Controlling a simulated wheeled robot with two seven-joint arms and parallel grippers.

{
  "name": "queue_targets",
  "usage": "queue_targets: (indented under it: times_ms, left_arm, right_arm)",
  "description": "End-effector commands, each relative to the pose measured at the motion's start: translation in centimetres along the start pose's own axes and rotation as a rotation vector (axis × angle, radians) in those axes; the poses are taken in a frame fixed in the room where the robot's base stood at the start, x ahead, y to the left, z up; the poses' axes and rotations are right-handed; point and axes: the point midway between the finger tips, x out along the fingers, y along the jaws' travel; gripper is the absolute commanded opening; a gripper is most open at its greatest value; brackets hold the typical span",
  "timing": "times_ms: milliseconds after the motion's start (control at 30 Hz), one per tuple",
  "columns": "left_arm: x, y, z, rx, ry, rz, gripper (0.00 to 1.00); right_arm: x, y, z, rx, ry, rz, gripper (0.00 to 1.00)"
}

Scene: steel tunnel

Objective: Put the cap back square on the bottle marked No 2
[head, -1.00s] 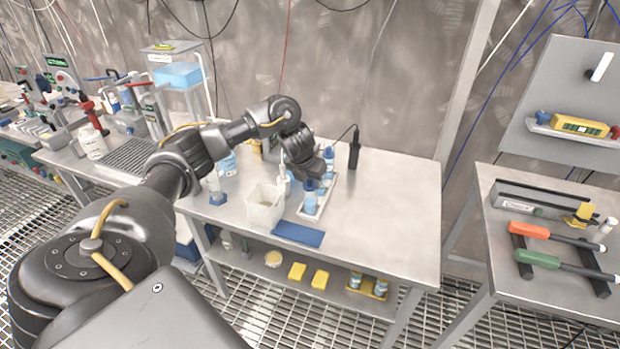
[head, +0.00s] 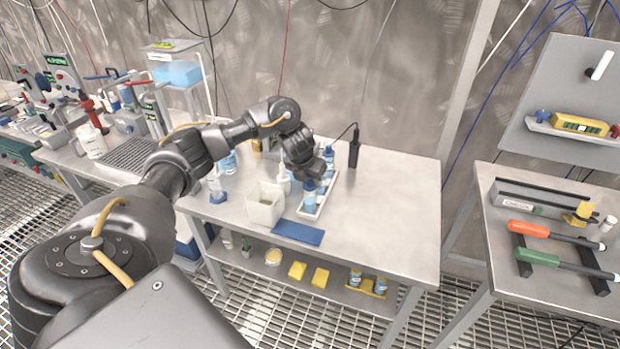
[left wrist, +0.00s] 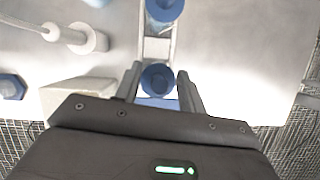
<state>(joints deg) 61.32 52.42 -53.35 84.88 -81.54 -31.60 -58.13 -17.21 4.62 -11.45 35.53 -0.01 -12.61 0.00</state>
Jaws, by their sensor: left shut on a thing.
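My left gripper (head: 309,180) is over the front end of a white tray (head: 322,204). In the left wrist view its fingers (left wrist: 159,80) are shut on a round blue cap (left wrist: 157,77). A bottle with a pale blue label (head: 309,200) stands in the tray directly below the gripper. The gripper hides the joint between cap and bottle, so I cannot tell whether the cap is seated or square. Another blue-capped bottle (head: 328,155) stands at the tray's back end; its cap also shows in the left wrist view (left wrist: 163,8). No bottle number is readable.
A white open bin (head: 264,208) stands left of the tray, and a blue mat (head: 298,233) lies in front. A black upright device (head: 354,150) stands behind right. The bench's right side is clear.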

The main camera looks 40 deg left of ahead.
Motion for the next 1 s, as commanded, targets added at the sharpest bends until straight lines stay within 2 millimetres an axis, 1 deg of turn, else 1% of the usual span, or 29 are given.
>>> queue_targets:
  times_ms: [233,267,400,433,600,633,833,867,1000]
  left_arm:
    - [0.0,0.02,0.0,0.0,0.0,0.0,0.19]
    - [0.0,0.02,0.0,0.0,0.0,0.0,0.44]
    - [-0.01,0.02,0.01,0.0,0.0,0.0,0.62]
    - [-0.01,0.02,0.01,0.0,0.0,0.0,0.66]
    - [-0.01,0.02,0.01,0.0,0.0,0.0,0.66]
    - [-0.01,0.02,0.01,0.0,0.0,0.0,0.67]
    - [-0.01,0.01,0.01,0.0,0.0,0.0,0.93]
    - [-0.01,0.02,0.01,0.0,0.0,0.0,0.95]
    - [-0.01,0.02,0.01,0.0,0.0,0.0,0.95]
  right_arm:
    - [-0.01,-0.02,-0.01,0.0,0.0,0.0,0.4]
    - [-0.01,-0.02,-0.01,0.0,0.0,0.0,0.4]
    - [-0.01,-0.02,-0.01,0.0,0.0,0.0,0.4]
    - [-0.01,-0.03,-0.01,0.0,0.0,0.0,0.4]
    - [-0.01,-0.04,-0.02,0.0,0.0,0.0,0.4]
    - [-0.01,-0.05,-0.02,0.0,0.0,-0.001,0.4]
    - [-0.01,-0.1,-0.04,0.0,0.0,-0.001,0.4]
    - [-0.01,-0.11,-0.04,0.0,0.0,-0.001,0.4]
    - [-0.01,-0.13,-0.05,0.001,0.0,-0.002,0.4]
